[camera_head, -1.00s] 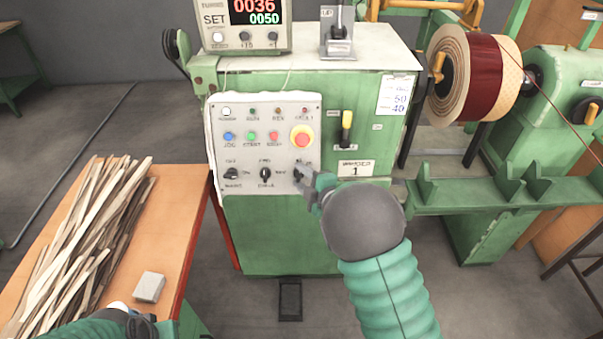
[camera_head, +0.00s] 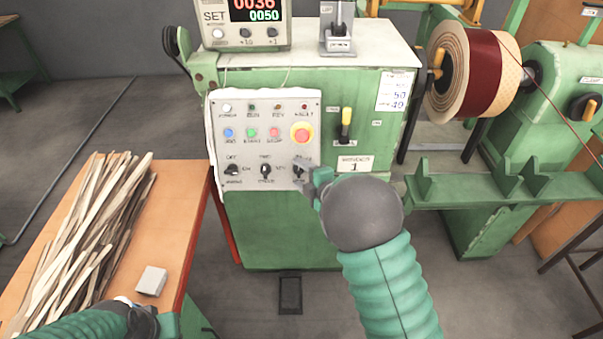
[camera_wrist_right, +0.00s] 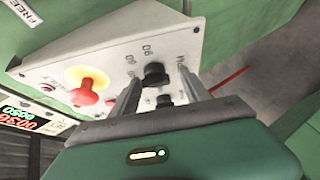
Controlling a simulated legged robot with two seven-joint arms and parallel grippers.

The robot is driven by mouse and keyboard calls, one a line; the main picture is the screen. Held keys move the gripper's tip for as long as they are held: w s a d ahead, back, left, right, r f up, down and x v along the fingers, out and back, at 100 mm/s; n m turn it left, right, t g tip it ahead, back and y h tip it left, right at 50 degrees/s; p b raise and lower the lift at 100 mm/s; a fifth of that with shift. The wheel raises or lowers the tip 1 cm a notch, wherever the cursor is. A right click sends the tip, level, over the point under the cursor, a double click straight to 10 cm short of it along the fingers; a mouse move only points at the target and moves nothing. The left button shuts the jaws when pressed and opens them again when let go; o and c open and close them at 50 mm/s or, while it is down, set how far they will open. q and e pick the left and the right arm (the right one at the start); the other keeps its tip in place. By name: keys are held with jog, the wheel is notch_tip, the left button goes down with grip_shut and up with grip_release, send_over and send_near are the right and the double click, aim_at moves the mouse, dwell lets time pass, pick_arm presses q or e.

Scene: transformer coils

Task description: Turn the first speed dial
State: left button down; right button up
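A white control panel (camera_head: 243,107) on the green machine has a bottom row of three black dials: the left dial (camera_head: 231,170), the middle dial (camera_head: 265,171) and the right dial (camera_head: 298,170). My right gripper (camera_head: 306,177) is at the right dial and partly covers it. In the right wrist view, its two fingers (camera_wrist_right: 157,88) stand apart on either side of a black dial (camera_wrist_right: 155,74), with visible gaps. A second dial (camera_wrist_right: 165,100) shows closer to the palm. My left gripper (camera_head: 142,318) is low over the workbench; its fingers are unclear.
A red emergency button (camera_head: 301,134) sits above the right dial, and a yellow-tipped lever (camera_head: 346,120) stands to its right. An orange workbench (camera_head: 170,220) at left holds wooden strips (camera_head: 85,235) and a grey block (camera_head: 151,281).

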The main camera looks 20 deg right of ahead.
jog(key=shift+r, duration=0.15)
jog(key=shift+r, duration=0.1)
jog(key=shift+s+d+r, duration=0.1)
jog(key=shift+s+d, duration=0.1)
jog(key=shift+s, duration=0.15)
jog(key=v, duration=1.5)
jog(key=shift+s+d+p, duration=0.1)
jog(key=shift+s+p, duration=0.25)
jog(key=shift+s, duration=0.1)
